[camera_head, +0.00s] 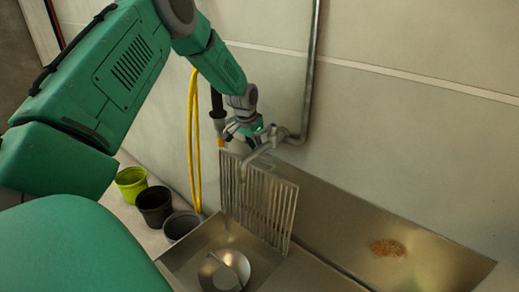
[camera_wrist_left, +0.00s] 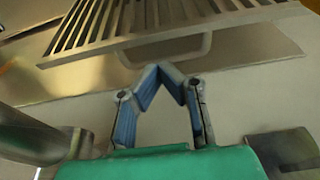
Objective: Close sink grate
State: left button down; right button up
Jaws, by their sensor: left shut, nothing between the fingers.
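The metal sink grate (camera_head: 259,203) stands raised, close to upright, above the steel sink (camera_head: 331,222) against the wall. It also shows at the top of the left wrist view (camera_wrist_left: 150,22), with a loop handle (camera_wrist_left: 205,47) on its near edge. My left gripper (camera_head: 244,132) is near the wall by the faucet, at the grate's upper edge. In the left wrist view its blue-padded fingers (camera_wrist_left: 164,72) are shut to a point, empty, just below the handle. I cannot tell whether they touch it. My right gripper is not in view.
The faucet (camera_head: 268,144) and its pipe (camera_head: 310,62) are close beside my left gripper. A yellow hose (camera_head: 193,140) hangs on the wall. A green pot (camera_head: 131,184), a black pot (camera_head: 154,206) and a grey pot (camera_head: 182,225) stand left of the sink. A brown stain (camera_head: 387,248) marks the sink's right side.

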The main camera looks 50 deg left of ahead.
aim_at(257, 159)
pick_arm(q)
jog(key=b+x, duration=0.1)
jog(key=x, duration=0.4)
jog(key=shift+f, duration=0.15)
jog(key=shift+w+d+f+b, duration=0.2)
jog(key=shift+f+b, duration=0.15)
jog(key=shift+f, duration=0.3)
jog(key=shift+a, duration=0.15)
jog(key=shift+s, duration=0.1)
